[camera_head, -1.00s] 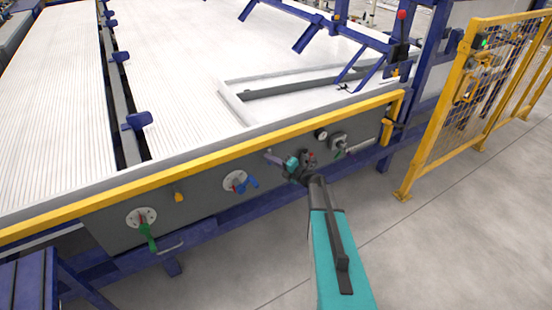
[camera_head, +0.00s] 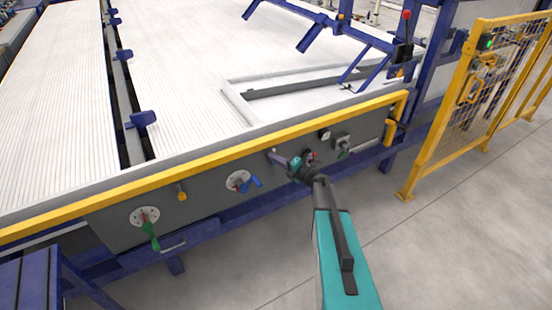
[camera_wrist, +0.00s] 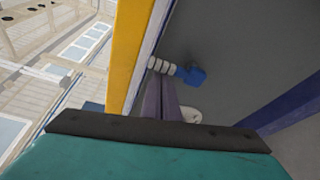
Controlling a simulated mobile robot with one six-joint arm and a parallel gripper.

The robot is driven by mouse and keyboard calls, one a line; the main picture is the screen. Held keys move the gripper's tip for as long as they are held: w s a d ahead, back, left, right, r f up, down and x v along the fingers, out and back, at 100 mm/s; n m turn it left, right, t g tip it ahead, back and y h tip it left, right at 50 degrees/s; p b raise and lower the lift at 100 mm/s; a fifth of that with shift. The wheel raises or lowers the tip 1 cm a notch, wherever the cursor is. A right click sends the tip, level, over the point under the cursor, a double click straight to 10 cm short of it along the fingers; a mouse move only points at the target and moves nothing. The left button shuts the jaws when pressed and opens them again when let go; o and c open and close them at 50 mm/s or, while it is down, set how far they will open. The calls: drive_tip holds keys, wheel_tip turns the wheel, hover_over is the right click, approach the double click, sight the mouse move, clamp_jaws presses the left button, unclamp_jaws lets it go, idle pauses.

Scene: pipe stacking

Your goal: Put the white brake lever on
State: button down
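A grey panel (camera_head: 110,232) under a yellow rail carries several levers. A pale grey-white bar (camera_head: 366,146) lies on the panel to the right of my gripper (camera_head: 276,157); I cannot tell whether it is the white brake lever. My gripper's purple fingers point left along the panel, just under the rail. In the wrist view the fingers (camera_wrist: 164,90) lie side by side and look shut, with nothing visible between them. Past their tips is a white ribbed part (camera_wrist: 161,66) with a blue piece (camera_wrist: 191,75). A white rounded part (camera_wrist: 190,114) is partly hidden beside the fingers.

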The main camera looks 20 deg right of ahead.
drive_tip(key=s+b, duration=0.2)
drive_tip(key=s, duration=0.7)
drive_tip(key=shift+s+b, duration=0.25)
drive_tip(key=shift+b, duration=0.05)
idle(0.3)
idle(0.5)
